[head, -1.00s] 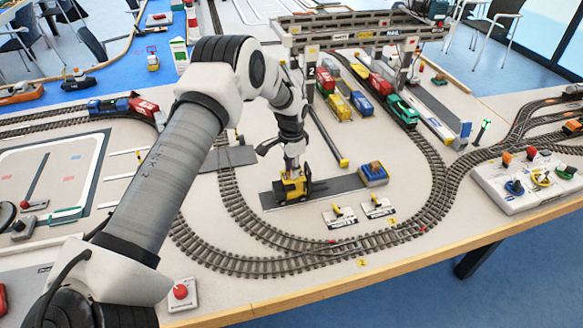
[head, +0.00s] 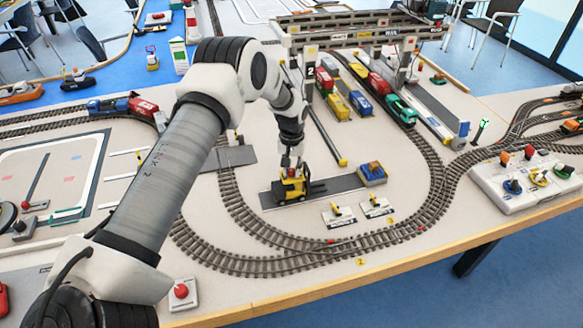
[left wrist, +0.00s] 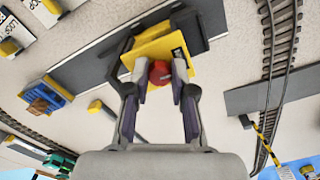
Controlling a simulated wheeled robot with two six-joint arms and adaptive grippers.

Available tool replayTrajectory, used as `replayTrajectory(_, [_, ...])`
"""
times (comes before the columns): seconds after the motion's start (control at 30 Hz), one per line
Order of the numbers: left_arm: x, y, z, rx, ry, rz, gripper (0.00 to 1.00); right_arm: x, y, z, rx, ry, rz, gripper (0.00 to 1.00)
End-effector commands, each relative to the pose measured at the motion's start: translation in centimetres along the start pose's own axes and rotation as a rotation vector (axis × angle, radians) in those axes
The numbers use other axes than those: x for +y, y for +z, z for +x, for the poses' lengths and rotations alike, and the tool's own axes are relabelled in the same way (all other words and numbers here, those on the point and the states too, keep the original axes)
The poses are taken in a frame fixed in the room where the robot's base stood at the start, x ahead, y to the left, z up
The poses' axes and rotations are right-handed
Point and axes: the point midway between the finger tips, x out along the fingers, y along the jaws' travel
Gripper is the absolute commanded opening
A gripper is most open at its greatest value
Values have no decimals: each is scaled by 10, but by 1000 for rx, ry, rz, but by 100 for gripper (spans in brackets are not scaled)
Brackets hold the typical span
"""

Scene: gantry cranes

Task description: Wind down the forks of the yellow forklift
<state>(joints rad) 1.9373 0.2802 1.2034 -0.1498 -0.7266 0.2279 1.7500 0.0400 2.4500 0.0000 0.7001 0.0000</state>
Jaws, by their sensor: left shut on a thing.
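The yellow forklift (head: 290,188) stands on a dark grey strip (head: 345,184) near the middle of the table, inside the curve of the track. Its dark forks (head: 316,187) point right, low by the strip; their exact height is too small to tell. My left gripper (head: 291,168) is right above the forklift, pointing down. In the left wrist view, its fingers (left wrist: 160,80) are shut on a round red knob (left wrist: 160,72) on top of the yellow body (left wrist: 165,45). My right gripper is not in view.
A blue pallet with a tan load (head: 372,173) sits at the strip's right end. Two white plates with yellow levers (head: 339,215) lie in front. Curved track (head: 300,262) runs around, and the gantry crane (head: 360,35) stands behind. A lever panel (head: 530,180) is at right.

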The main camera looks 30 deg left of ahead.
Motion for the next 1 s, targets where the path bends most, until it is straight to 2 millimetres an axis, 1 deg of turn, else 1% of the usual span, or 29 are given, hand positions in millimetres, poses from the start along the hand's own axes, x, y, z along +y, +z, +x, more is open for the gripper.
replayTrajectory(0.3, [0,1,2,-4,-1,-94,0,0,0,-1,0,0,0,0])
replayTrajectory(0.73, [0,1,2,-3,-1,-102,0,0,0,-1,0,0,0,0])
replayTrajectory(0.77, [0,1,2,-3,-1,-102,35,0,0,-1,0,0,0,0])
replayTrajectory(0.8, [0,1,2,-3,-1,-102,49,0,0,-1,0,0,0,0])
replayTrajectory(1.0, [0,0,1,-1,0,-102,50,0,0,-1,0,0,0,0])
